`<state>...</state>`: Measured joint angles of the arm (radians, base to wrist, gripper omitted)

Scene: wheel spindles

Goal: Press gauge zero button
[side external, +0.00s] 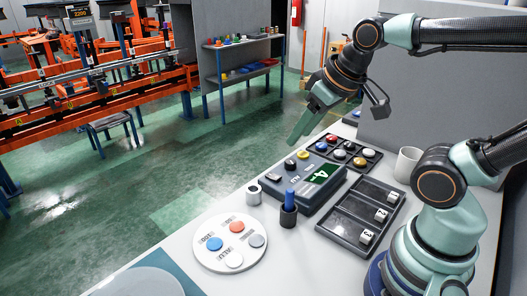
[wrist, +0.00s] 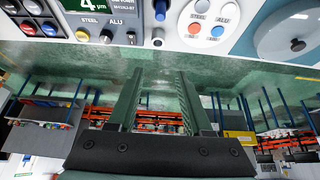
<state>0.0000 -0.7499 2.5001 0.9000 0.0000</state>
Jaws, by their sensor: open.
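The wrist view shows the yellow button (wrist: 82,35) and the dark button (wrist: 105,37) below the display (wrist: 92,4). I cannot read which one is the zero button. My gripper (side external: 297,138) is open and empty, raised beyond the gauge's far side. In the wrist view, its fingers (wrist: 157,72) point toward the table edge, apart from the buttons.
A black tray of several coloured knobs (side external: 328,142) lies behind the gauge. A partitioned tray (side external: 345,232) and mug (side external: 407,163) are to the right.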

